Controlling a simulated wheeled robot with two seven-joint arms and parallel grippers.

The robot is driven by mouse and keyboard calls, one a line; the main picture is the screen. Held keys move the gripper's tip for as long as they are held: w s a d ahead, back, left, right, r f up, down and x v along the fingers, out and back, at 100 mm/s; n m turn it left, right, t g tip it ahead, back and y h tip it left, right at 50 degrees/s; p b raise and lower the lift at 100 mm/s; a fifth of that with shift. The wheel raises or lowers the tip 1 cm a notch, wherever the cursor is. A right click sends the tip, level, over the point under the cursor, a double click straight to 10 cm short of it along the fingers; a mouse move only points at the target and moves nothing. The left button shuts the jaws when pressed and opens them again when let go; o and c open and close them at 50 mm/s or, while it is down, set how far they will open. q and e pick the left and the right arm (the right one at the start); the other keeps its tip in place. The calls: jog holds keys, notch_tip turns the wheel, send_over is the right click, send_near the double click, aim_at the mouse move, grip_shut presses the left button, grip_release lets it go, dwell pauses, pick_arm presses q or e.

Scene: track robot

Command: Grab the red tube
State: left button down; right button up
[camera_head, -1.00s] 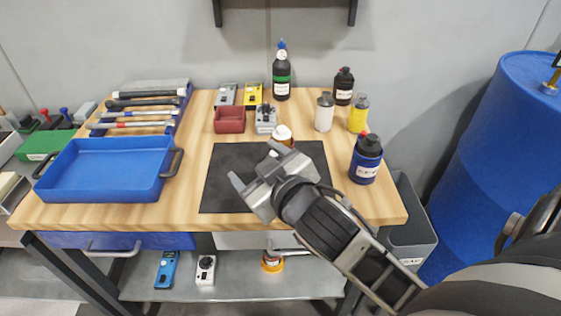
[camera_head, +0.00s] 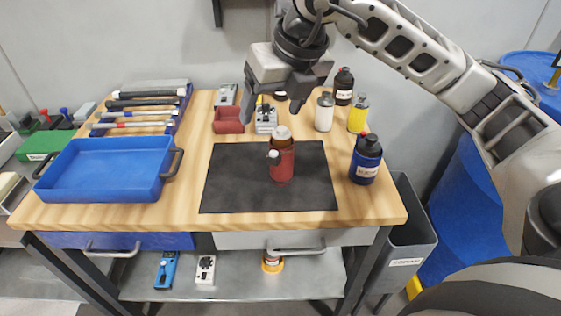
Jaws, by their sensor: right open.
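A red, upright cylinder (camera_head: 282,167), which looks like the red tube, stands on the black mat (camera_head: 235,180) in the middle of the wooden table. A small whitish knob shows at its upper left side. A brown bottle with a white cap (camera_head: 283,135) shows right behind or above it; I cannot tell whether they touch. My right gripper (camera_head: 270,100) is open, empty and pointing down, raised above the back of the table. It is apart from the red tube and hides part of the items behind it. My left gripper is not in view.
A blue tray (camera_head: 105,194) lies at the left. A navy bottle (camera_head: 366,160), a silver bottle (camera_head: 324,113), a yellow bottle (camera_head: 358,114) and a black bottle (camera_head: 344,87) stand at the right. A small red bin (camera_head: 228,121) sits behind the mat. Much of the mat is bare.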

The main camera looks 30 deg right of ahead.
jog(key=m+h, duration=0.1)
jog(key=h, duration=0.1)
send_near(284, 136)
jog(key=x, duration=0.6)
jog(key=shift+w+f+p, duration=0.1)
jog(key=shift+w+p, duration=0.2)
jog(key=shift+p, duration=0.1)
jog(key=shift+s+p+x, duration=0.15)
jog(key=shift+p+x, duration=0.25)
jog(key=shift+x, duration=1.2)
jog(key=shift+s+p+x, duration=0.2)
jog(key=shift+p+x, duration=0.2)
jog(key=shift+x, duration=1.15)
jog(key=c, duration=1.4)
